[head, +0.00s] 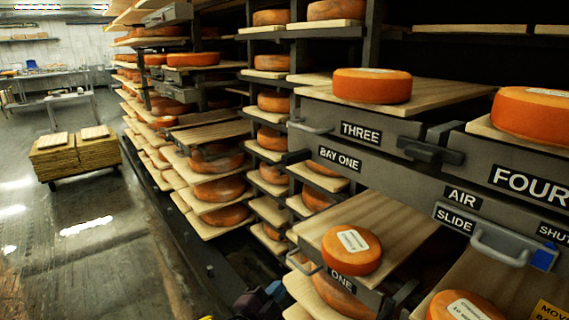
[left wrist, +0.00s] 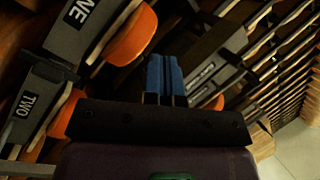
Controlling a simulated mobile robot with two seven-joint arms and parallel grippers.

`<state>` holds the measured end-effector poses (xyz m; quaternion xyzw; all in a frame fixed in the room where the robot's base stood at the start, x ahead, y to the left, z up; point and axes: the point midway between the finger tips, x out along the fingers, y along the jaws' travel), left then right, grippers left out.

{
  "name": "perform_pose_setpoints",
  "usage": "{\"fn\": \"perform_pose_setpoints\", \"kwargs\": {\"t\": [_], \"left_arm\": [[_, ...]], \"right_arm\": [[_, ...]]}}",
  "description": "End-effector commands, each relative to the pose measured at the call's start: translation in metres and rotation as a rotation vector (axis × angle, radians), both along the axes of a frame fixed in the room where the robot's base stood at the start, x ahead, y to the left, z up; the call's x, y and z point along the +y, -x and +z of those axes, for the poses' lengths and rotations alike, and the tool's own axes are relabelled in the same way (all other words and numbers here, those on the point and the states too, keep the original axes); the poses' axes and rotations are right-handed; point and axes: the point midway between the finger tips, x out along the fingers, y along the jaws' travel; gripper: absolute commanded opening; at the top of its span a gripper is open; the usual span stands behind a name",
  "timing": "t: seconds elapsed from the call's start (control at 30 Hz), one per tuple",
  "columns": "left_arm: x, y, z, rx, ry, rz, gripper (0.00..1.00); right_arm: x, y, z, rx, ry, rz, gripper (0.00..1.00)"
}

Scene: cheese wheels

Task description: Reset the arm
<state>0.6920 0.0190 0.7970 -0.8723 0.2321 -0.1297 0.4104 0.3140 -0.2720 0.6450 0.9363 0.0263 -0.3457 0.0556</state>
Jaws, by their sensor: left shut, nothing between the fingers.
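My left gripper (head: 262,298) shows only in part at the bottom edge of the head view, dark and purple, low beside the rack. In the left wrist view its two blue fingers (left wrist: 165,80) are together, with nothing between them. The nearby rack's tags ONE and TWO and orange cheese wheels (left wrist: 132,36) show beyond the fingers in that view. No contact between gripper and wheels can be made out. My right gripper is not in view.
Wooden shelves with orange cheese wheels (head: 372,86) fill the right side. A wheel with a white label (head: 351,250) sits on a board near tag ONE. Metal handles (head: 497,248) stick out from the rack. A board stack (head: 75,158) stands on the open floor (head: 75,240) at left.

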Motion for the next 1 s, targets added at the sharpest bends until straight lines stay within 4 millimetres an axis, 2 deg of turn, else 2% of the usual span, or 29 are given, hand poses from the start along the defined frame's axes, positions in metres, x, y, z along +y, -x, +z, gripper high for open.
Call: {"fn": "perform_pose_setpoints", "kwargs": {"t": [0.03, 0.17, 0.47, 0.77, 1.0], "left_arm": [[0.01, 0.007, 0.006, 0.034, 0.044, 0.026, 0.0], [0.039, 0.028, 0.006, 0.146, 0.165, 0.101, 0.0], [0.117, 0.106, -0.007, 0.413, 0.427, 0.29, 0.0], [0.185, 0.202, -0.024, 0.597, 0.583, 0.464, 0.0], [0.23, 0.288, -0.039, 0.692, 0.618, 0.604, 0.0]], "right_arm": [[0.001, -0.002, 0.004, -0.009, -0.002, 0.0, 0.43], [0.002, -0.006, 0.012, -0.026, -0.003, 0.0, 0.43], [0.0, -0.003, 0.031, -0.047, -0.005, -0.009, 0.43], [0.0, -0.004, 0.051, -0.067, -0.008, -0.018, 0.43], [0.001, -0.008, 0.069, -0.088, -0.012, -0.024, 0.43]]}}
